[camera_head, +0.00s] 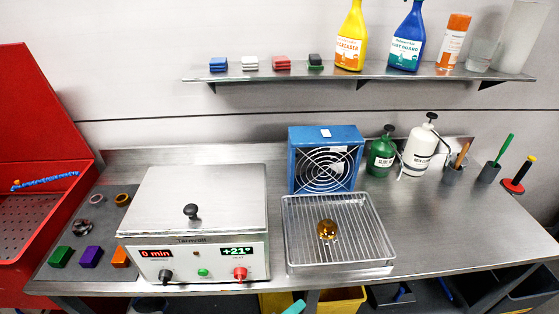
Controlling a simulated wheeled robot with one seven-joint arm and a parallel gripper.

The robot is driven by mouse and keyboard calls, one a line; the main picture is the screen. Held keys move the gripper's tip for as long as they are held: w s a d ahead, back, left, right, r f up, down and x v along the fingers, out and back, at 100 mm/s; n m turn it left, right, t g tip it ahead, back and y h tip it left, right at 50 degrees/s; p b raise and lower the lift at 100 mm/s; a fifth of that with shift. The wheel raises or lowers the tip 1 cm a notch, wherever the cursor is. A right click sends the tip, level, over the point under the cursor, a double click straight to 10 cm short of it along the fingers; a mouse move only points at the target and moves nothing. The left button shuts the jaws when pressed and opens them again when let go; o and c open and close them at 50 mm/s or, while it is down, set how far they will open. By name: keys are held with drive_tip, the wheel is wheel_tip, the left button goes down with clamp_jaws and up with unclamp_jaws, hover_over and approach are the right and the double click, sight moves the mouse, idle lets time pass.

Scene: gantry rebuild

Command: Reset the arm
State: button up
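Neither my arm nor my gripper can be made out in the head view. A small teal piece (295,307) shows at the bottom edge, and I cannot tell what it belongs to. The steel workbench (430,235) fills the middle of the view. A heater unit (193,225) with a closed lid and black knob stands on its left part. Its displays read "0 min" and "+21°". A wire rack tray (360,250) lies right of it with a round amber-gold object (327,230) on it.
A blue fan (325,160) stands behind the tray, with green (382,157) and white (420,150) pump bottles beside it. Tool holders (488,172) stand at right. A shelf (360,73) holds bottles and blocks. A red toolbox (40,200) is at left. The bench's right front is clear.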

drive_tip(key=s+a+f+n+t+y, duration=0.1)
drive_tip(key=s+a+f+n, duration=0.1)
drive_tip(key=s+a+n, duration=0.35)
drive_tip(key=s+a+f+n+t+y, duration=0.2)
drive_tip(key=s+a+f+n, duration=0.1)
drive_tip(key=s+n, duration=0.45)
drive_tip(key=s+d+r+n+t+y, duration=0.1)
drive_tip(key=s+n, duration=0.3)
drive_tip(key=n, duration=0.4)
drive_tip(key=s+d+r+n+t+y, duration=0.2)
drive_tip(key=s+d+n+y, duration=0.2)
drive_tip(key=n, duration=0.4)
drive_tip(key=shift+s+d+r+n+t, duration=0.2)
drive_tip(key=shift+s+r+n+t, duration=0.15)
drive_tip(key=shift+s, duration=0.1)
